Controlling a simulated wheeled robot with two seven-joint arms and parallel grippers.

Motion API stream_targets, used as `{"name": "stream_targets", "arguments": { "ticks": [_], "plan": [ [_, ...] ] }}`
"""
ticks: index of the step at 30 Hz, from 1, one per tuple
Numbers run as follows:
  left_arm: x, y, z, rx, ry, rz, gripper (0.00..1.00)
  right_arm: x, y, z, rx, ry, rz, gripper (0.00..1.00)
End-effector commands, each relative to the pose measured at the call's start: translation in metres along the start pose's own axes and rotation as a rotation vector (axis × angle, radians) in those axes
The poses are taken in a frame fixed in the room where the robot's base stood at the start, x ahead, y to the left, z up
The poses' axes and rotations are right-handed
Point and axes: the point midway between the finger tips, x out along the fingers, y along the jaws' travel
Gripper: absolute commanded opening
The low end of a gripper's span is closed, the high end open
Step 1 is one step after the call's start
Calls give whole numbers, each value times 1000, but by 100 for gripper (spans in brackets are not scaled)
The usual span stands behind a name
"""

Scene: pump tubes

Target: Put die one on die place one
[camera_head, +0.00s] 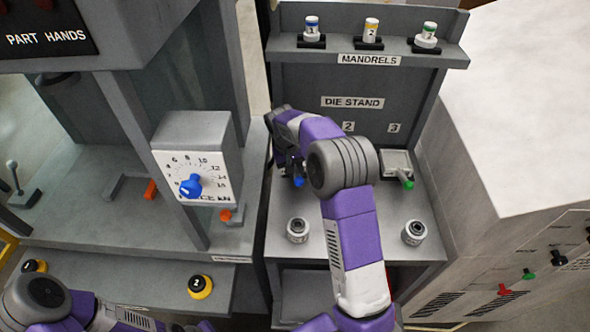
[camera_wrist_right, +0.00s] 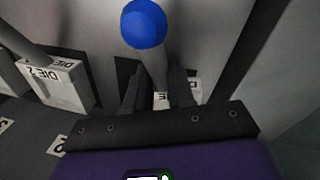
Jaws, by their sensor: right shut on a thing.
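Die one shows as a blue knob (camera_wrist_right: 143,24) on a pale stem in the right wrist view. The blue handle also shows beside my right arm in the head view (camera_head: 299,182). My right gripper (camera_wrist_right: 158,88) is shut on this handle, with a dark finger on each side of the stem. In the head view my right gripper (camera_head: 278,165) is at the left side of the die stand, mostly behind my arm. Most of die one's body is hidden. I cannot make out die place one; the stand's left part is covered by my arm. My left gripper is not in view.
Die 2 (camera_wrist_right: 60,85) stands beside the gripper in the wrist view. A green-knobbed die (camera_head: 397,163) sits under label 3. A press column (camera_head: 225,100) rises on the left. Mandrels (camera_head: 371,30) stand on the shelf.

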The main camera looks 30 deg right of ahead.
Motion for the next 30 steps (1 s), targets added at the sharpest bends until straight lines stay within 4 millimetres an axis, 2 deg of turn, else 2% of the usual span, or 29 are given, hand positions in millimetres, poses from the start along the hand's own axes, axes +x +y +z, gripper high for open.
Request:
{"name": "stream_targets", "arguments": {
  "ticks": [24, 30],
  "plan": [
    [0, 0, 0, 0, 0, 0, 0, 0, 0, 0, 0, -1, 0, 0],
    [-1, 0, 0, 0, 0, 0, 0, 1, 6, 1, 1, -2, 1, 0]
  ]
}}
